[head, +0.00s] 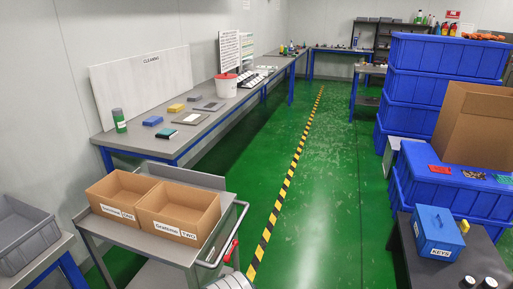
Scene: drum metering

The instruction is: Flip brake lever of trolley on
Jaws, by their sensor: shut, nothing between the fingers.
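The trolley (160,242) stands at the lower left in the head view. It has a grey top and a curved metal handle (243,212) on its right end. A red lever (231,250) sits by the handle, tilted, with its upper end to the right. I take it to be the brake lever; its exact setting cannot be told. I do not see my gripper's fingers in this view.
A long workbench (135,140) runs along the left wall, with a white bucket (226,86). A grey bin (22,240) is at far left. Blue crates (440,88) and a dark table with a blue KEYS box (437,232) stand right. The green floor (325,200) between is clear.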

